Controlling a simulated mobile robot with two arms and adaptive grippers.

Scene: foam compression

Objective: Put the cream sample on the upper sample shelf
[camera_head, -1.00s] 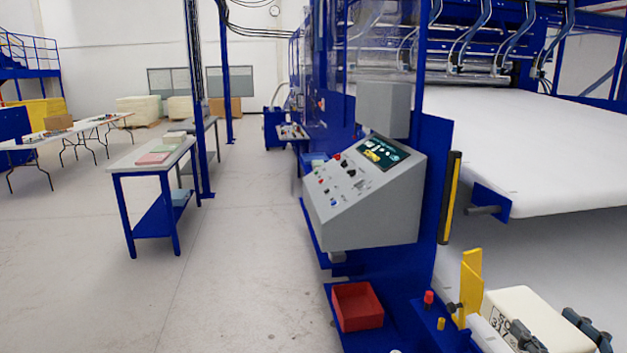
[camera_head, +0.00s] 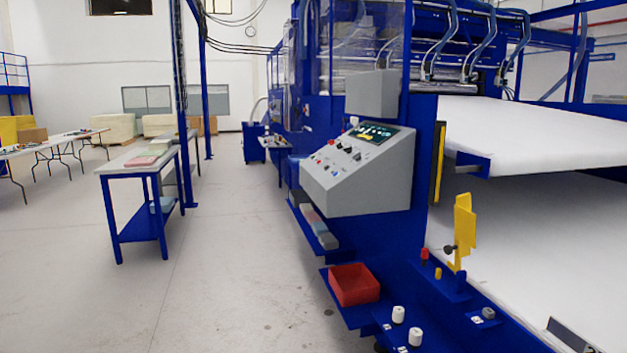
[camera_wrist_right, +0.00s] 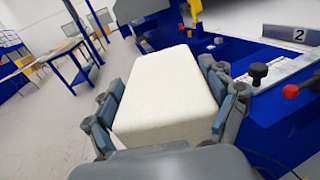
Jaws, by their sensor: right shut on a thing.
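The cream sample (camera_wrist_right: 163,95) is a pale, rounded block in the right wrist view. My right gripper (camera_wrist_right: 168,108) is shut on it, with one grey jointed finger against each side. The head view does not clearly show the sample or this gripper. My left gripper is in neither current view. A blue-framed bench (camera_head: 116,171) stands at the left in the head view. Pink and pale green slabs (camera_head: 147,158) lie on its grey top, and a bluish slab (camera_head: 161,205) lies on its lower shelf (camera_head: 142,229). I cannot tell whether its top is the upper sample shelf.
A blue machine with a grey control panel (camera_head: 358,172) stands right of the bench. A red bin (camera_head: 354,285), white knobs (camera_head: 398,315) and a yellow bracket (camera_head: 464,232) are along its near side. Open grey floor (camera_head: 228,270) lies between bench and machine.

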